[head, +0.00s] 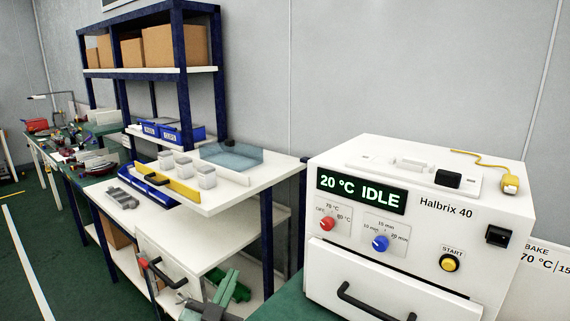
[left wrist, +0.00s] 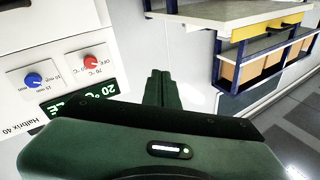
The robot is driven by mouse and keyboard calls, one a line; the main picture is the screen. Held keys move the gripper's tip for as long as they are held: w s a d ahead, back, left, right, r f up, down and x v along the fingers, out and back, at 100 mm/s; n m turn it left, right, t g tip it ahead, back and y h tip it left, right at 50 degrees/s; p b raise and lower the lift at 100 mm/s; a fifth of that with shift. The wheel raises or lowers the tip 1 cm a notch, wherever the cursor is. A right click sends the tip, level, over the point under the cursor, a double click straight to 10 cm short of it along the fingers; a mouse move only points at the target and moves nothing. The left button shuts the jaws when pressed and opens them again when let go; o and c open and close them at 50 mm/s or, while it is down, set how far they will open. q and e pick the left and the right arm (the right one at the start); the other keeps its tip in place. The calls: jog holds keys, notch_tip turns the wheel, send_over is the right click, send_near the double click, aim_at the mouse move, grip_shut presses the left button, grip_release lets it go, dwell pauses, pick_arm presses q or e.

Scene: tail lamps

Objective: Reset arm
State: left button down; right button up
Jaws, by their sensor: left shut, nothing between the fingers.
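My left gripper (head: 229,284) is low in the head view, left of the white oven (head: 420,220) and in front of the workbench. Its dark green fingers also show in the left wrist view (left wrist: 158,88), together and shut with nothing between them. That view is upside down, with the oven's panel at its left. The oven's display (head: 361,192) reads 20 °C IDLE. Its red knob (head: 327,224), blue knob (head: 380,243) and yellow start button (head: 449,263) are in view. The drawer with the black handle (head: 372,303) appears shut. My right gripper is not in view.
A shelf (head: 150,72) with cardboard boxes stands behind. Another cluttered bench is at the far left. A yellow-tipped cable (head: 509,184) lies on the oven.

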pick_arm(q)
jog(key=s+a+f+n+g+y, duration=0.2)
jog(key=s+a+f+g+y, duration=0.15)
jog(key=s+f, duration=0.3)
jog(key=s+a+f+n+g+y, duration=0.25)
jog(key=s+a+f+g, duration=0.2)
jog(key=f, duration=0.35)
jog(key=s+f+g+h, duration=0.1)
jog(key=s+f+g, duration=0.35)
jog(key=s, duration=0.65)
jog(key=s+f+g+h, duration=0.1)
jog(key=s+f+g, duration=0.35)
jog(key=s, duration=0.65)
jog(key=s+f+x, duration=0.1)
jog(key=s+x, duration=0.1)
jog(key=x, duration=1)
jog(key=s+x, duration=0.3)
jog(key=x, duration=0.9)
jog(key=s+a+f, duration=0.2)
jog(key=s+f, duration=0.7)
jog(key=s+a+f+m+g, duration=0.1)
jog(key=s+a+f, duration=0.1)
jog(key=s+f, duration=0.7)
jog(key=shift+s, duration=0.3)
jog(key=shift+w, duration=0.1)
